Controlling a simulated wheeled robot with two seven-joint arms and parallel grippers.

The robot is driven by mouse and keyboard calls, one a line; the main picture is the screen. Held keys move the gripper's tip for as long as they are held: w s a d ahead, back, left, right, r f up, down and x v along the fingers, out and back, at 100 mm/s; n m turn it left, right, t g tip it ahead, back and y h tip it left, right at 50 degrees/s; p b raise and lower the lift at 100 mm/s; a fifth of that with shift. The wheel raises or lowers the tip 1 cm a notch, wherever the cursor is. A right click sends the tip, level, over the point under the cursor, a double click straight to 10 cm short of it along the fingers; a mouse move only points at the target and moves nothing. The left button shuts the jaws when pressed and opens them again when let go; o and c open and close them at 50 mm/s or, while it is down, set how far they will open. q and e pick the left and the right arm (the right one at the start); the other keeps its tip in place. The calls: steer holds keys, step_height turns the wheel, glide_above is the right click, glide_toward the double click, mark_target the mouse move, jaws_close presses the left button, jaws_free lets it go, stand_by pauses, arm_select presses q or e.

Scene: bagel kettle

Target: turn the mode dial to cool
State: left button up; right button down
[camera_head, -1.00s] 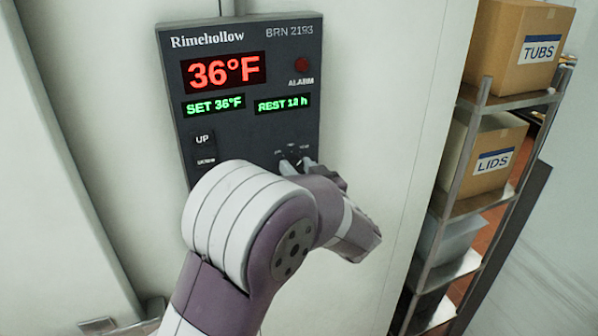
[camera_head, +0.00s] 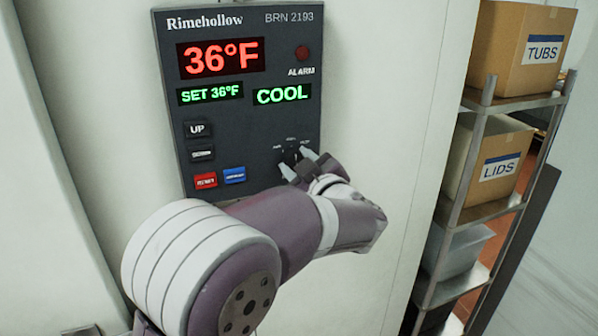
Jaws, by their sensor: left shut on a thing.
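A dark control panel (camera_head: 240,130) marked "Rimehollow BRN 2193" is fixed to the pale wall. Its mode dial (camera_head: 291,156) sits at the lower right, mostly covered by my gripper, with tiny labels around it that I cannot read well. The mode display (camera_head: 283,94) reads "COOL" in green. My left gripper (camera_head: 297,166) comes in from below, and its fingers are shut on the dial. My right gripper is out of view.
The panel also has a red 36°F display (camera_head: 221,59), a "SET 36°F" display (camera_head: 210,94), an unlit alarm lamp (camera_head: 302,53) and several buttons (camera_head: 202,154). A metal shelf rack (camera_head: 478,160) with boxes stands at the right.

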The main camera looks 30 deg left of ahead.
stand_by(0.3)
arm_select(q)
steer(key=o, duration=1.1)
steer(key=shift+c, duration=0.2)
steer(key=shift+s, duration=0.1)
steer(key=shift+d, duration=0.1)
steer(key=shift+s+d+b, duration=0.15)
steer(key=shift+d+b, duration=0.15)
steer(key=b+v, duration=0.3)
steer(key=v, duration=0.9)
steer(key=shift+r, duration=0.15)
